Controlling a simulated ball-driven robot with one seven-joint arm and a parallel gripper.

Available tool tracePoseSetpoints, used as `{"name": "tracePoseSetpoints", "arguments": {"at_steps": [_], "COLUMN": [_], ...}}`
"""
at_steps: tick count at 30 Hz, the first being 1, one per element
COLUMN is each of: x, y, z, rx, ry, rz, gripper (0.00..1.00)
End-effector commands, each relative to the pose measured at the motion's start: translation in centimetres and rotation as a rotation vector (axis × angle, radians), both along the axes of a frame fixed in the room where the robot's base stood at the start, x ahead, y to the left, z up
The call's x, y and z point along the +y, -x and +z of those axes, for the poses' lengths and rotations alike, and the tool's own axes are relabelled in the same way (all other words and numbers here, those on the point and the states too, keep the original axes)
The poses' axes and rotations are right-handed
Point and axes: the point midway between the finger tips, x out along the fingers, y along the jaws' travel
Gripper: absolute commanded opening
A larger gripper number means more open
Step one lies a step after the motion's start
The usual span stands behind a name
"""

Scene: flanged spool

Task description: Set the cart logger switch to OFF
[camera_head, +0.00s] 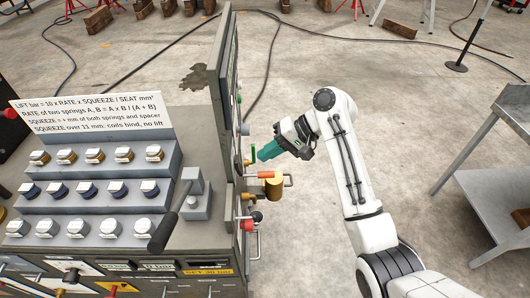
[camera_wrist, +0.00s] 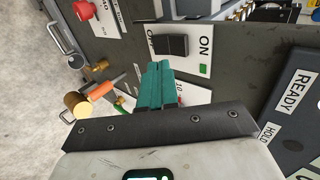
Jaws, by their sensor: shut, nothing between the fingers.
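In the wrist view a black rocker switch (camera_wrist: 171,45) sits on a white plate (camera_wrist: 199,62) on the dark panel. ON is printed at the plate's right, and a partly hidden label starting with O is at its left. A small green square is below ON. No name saying cart logger is readable, and I cannot tell which way the rocker is set. My gripper (camera_wrist: 153,73) has its teal fingers shut and empty, with the tips just below the rocker; I cannot tell whether they touch. In the head view my gripper (camera_head: 265,154) is beside the bench's right side.
The grey bench (camera_head: 201,119) carries rows of capped parts and a black-handled lever (camera_head: 173,222). An orange-handled brass valve (camera_wrist: 77,104) and a red knob (camera_wrist: 84,10) are left of my fingers. READY and HOLD labels are at right.

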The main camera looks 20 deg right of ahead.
Motion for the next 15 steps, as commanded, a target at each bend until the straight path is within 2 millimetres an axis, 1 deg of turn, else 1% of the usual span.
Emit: {"name": "tracePoseSetpoints", "arguments": {"at_steps": [9,15], "x": [-3.7,-5.5], "y": [1.1,1.7], "z": [3.3,5.1], "rx": [-0.003,-0.001], "ry": [0.001,0.000], "rz": [-0.002,-0.002], "gripper": [0.00,0.00]}}
